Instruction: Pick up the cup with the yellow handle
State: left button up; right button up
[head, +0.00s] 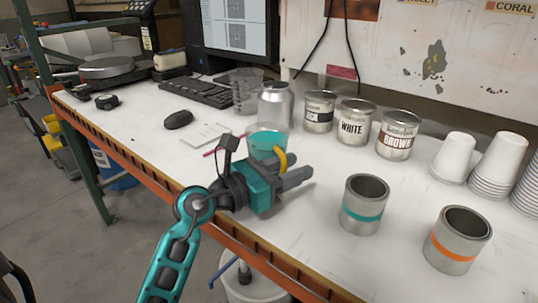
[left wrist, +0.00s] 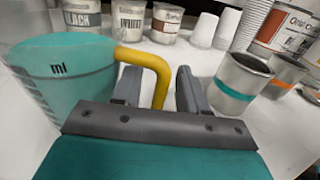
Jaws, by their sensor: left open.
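The cup with the yellow handle (head: 265,142) stands on the white table, with teal liquid inside. It also shows large at the left of the left wrist view (left wrist: 72,70), with measuring marks and "ml" on its side. Its yellow handle (left wrist: 150,62) bends down between the two fingers. My left gripper (head: 296,170) is open around the handle, low over the table on the near side of the cup. I cannot tell whether the fingers touch the handle. In the head view the gripper hides the cup's lower part. My right gripper is not in view.
A silver can (head: 275,103) and a clear beaker (head: 246,92) stand behind the cup. Labelled paint cans, including WHITE (head: 353,118) and BROWN (head: 397,135), are at the back. Teal-banded (head: 363,205) and orange-banded (head: 457,240) tins stand at the right. Stacked white cups (head: 498,165) are beyond.

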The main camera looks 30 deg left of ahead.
pick_arm(q)
grip_shut()
dwell(0.3)
jog(key=shift+r, duration=0.1)
